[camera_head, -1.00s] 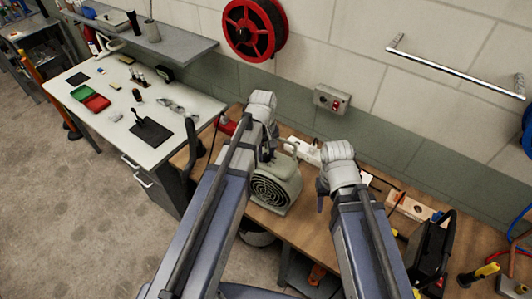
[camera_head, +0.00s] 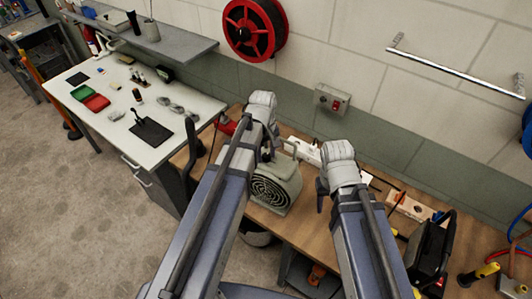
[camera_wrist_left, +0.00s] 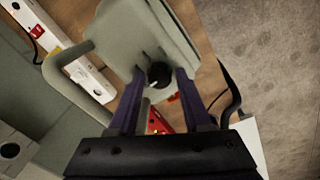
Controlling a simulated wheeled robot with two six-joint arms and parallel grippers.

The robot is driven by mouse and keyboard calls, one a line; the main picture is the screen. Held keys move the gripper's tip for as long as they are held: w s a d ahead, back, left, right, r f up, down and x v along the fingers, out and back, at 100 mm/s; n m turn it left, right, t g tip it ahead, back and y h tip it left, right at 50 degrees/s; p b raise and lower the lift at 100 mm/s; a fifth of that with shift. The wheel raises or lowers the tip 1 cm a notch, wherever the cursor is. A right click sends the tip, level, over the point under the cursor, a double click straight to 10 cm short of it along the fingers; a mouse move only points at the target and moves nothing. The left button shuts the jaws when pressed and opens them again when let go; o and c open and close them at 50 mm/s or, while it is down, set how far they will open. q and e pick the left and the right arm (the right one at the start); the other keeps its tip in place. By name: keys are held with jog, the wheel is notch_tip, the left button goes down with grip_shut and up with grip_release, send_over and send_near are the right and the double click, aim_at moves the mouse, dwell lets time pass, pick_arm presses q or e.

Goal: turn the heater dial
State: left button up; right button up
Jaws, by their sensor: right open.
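The heater (camera_head: 274,187) is a grey-green box with a round front grille and a top handle, standing on the wooden bench. Its black dial (camera_wrist_left: 158,75) shows on the top panel in the left wrist view. My left gripper (camera_wrist_left: 160,78) has its two dark fingers apart, one on each side of the dial, with a visible gap to it. In the head view my left gripper (camera_head: 267,152) is over the back of the heater, and the dial is hidden there. My right gripper (camera_head: 322,192) is open and empty, to the right of the heater.
The wooden bench (camera_head: 285,222) runs along the wall. A white level (camera_wrist_left: 68,58) lies beside the heater. A black toolbox (camera_head: 430,250) stands at the right. A white worktable (camera_head: 112,125) is at the left. A red-buttoned wall box (camera_head: 332,98) is above.

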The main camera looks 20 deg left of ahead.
aim_at(265, 156)
pick_arm(q)
jog(key=shift+r, duration=0.15)
notch_tip(265, 156, up, 8)
jog(key=p, duration=0.8)
jog(key=shift+s+a+f, duration=0.15)
jog(key=shift+f, duration=0.05)
jog(key=shift+f, duration=0.1)
jog(key=shift+s+m, duration=0.3)
jog(key=shift+s, duration=0.15)
jog(key=s+m, duration=0.7)
jog(key=s+d+f+m+b, duration=0.1)
jog(key=s+d+f+b, duration=0.1)
jog(key=f+b, duration=0.5)
jog(key=s+d+f+m+y+b, duration=0.1)
jog(key=s+d+f+m+b, duration=0.1)
jog(key=d+f+b, duration=0.3)
jog(key=s+d+f+m+b, duration=0.1)
jog(key=d+f+b, duration=0.3)
jog(key=f+b, duration=0.5)
jog(key=shift+s+m, duration=0.4)
jog(key=shift+s, duration=0.1)
